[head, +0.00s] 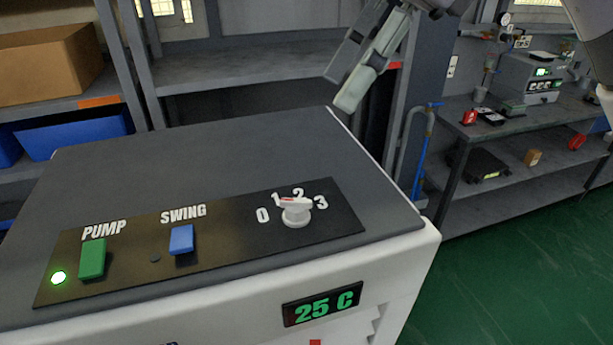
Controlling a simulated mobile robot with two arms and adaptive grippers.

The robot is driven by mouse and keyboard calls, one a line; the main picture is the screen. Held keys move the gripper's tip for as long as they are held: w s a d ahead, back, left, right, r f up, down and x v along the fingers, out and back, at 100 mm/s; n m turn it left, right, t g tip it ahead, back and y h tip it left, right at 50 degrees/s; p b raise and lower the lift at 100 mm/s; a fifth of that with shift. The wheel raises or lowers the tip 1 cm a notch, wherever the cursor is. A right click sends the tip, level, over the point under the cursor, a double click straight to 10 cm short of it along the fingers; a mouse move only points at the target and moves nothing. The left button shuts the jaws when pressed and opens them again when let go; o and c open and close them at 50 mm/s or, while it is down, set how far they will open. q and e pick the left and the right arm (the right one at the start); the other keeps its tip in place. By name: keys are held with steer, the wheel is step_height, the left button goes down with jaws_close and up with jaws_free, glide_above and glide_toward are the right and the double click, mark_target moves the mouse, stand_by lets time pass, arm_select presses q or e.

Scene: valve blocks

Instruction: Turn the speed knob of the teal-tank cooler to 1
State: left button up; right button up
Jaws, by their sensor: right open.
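The cooler's control panel (225,245) is on its dark top. The white speed knob (296,216) stands at the panel's right, among the numerals 0, 1, 2 and 3. Its bar lies roughly left to right, with a red mark on the left part, close to the partly covered 1. My right gripper (340,88) is open and empty, above and behind the cooler's far right edge, apart from the knob. My left gripper is out of view. No teal tank shows.
A display (323,304) reads 25 C. Shelves (240,65) stand behind; a workbench (520,130) is at right. Green floor is clear at lower right.

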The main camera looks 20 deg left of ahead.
steer(key=h+p, duration=0.1)
steer(key=p, duration=0.4)
glide_toward(297, 200)
steer(key=shift+t, duration=0.4)
steer(key=x, duration=0.8)
steer(key=shift+s, duration=0.35)
steer(key=shift+a+f, duration=0.15)
steer(key=shift+f, duration=0.3)
steer(key=shift+c, duration=0.2)
jaws_close()
